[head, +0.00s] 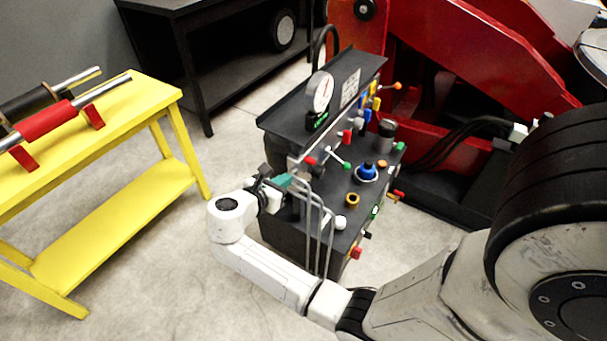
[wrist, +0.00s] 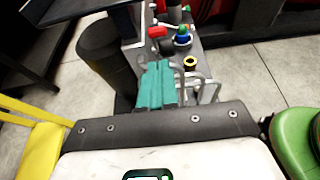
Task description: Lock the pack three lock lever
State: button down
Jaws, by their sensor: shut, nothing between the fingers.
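The black control console (head: 325,186) stands mid-picture in the head view. It carries several coloured levers and knobs; I cannot tell which is the pack three lock lever. A red-tipped lever (head: 310,161) is on its near left side, with a green-tipped lever (head: 347,166) right of it. My gripper (head: 285,181) is at the console's left edge, just below the red-tipped lever. In the wrist view the teal fingers of my gripper (wrist: 157,68) are side by side and shut, with nothing between them. A red part (wrist: 157,31) shows beyond them. Contact with any lever cannot be seen.
Bent grey rails (head: 327,235) rise at the console's near side, close to my arm. A blue knob (head: 366,173) and a yellow ring (head: 352,199) sit on top. A yellow bench (head: 115,215) stands left, a red machine (head: 455,60) behind. Floor between bench and console is clear.

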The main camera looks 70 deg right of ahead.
aim_at(310, 161)
dwell(0.3)
jog(key=x, duration=1)
jog(key=shift+r, duration=0.1)
jog(key=r+p, duration=0.1)
jog(key=p, duration=0.1)
jog(key=shift+d+y+p, duration=0.25)
jog(key=shift+y+p, duration=0.05)
jog(key=shift+s+d+r+y+p, duration=0.1)
jog(key=shift+d+r+y+p, duration=0.25)
jog(key=shift+p, duration=0.75)
jog(key=shift+s+d+r+p, duration=0.2)
jog(key=shift+d+p, duration=0.4)
jog(key=shift+p, duration=0.2)
jog(key=shift+s+d, duration=0.1)
jog(key=shift+d, duration=0.5)
jog(key=shift+r+p, duration=0.15)
jog(key=shift+p, duration=0.2)
